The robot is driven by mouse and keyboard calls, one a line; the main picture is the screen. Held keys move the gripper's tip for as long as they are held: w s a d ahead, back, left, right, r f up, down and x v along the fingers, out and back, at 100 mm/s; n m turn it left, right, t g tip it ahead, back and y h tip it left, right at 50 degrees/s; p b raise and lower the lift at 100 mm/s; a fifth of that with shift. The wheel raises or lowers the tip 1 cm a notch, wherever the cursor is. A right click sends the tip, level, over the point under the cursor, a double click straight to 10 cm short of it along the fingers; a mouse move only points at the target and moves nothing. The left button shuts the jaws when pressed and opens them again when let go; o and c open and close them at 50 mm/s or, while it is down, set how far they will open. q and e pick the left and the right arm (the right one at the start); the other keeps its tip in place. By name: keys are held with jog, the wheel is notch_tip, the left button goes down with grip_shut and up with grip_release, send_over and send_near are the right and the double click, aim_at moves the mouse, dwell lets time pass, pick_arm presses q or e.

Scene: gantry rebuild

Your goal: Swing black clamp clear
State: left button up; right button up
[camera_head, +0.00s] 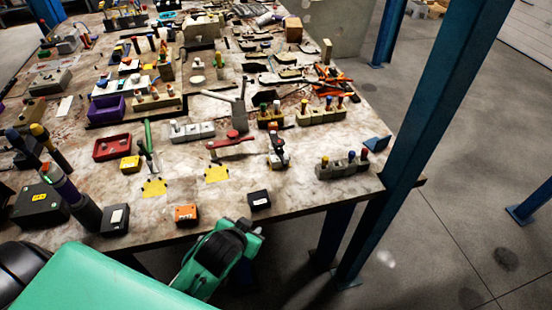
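A small dark clamp (277,148) with a pale lower part stands on the worktable near its front, right of the middle. It looks like the black clamp, but its arm position is too small to tell. To its left is a red clamp (231,143) with a grey lever rising behind it. A green-handled clamp (149,143) stands farther left. No gripper fingers show in the head view. Teal and black parts of my own body fill the bottom left and bottom middle, below the table's front edge, apart from the clamps.
The worktable (320,206) is crowded toward the back. Two yellow squares (216,174) (154,187) lie before the clamps. Small boxes, orange (186,215) and black (259,200), sit near the front edge. A grey block with colored knobs (343,166) and a blue post (430,120) stand right.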

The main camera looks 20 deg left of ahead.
pick_arm(q)
jog(key=w+d+r+m+t+h, duration=0.3)
jog(key=w+d+r+t, duration=0.2)
jog(key=w+r, duration=0.4)
jog(key=w+d+r+m+t+h, duration=0.2)
jog(key=w+d+r+t, duration=0.35)
jog(key=r, duration=0.45)
jog(key=d+r+m+g+h, duration=0.4)
jog(key=d+r+m+h, duration=0.3)
jog(key=m+h, duration=0.35)
jog(key=m+g+y, duration=1.2)
jog(key=g+y, duration=0.1)
jog(key=g, duration=0.1)
send_near(283, 161)
jog(key=shift+n, duration=0.25)
jog(key=p+x, duration=0.3)
jog(key=x, duration=0.3)
jog(key=shift+d+f+p, duration=0.15)
jog(key=shift+f+p, duration=0.05)
jog(key=shift+p, duration=0.15)
jog(key=shift+x, duration=0.8)
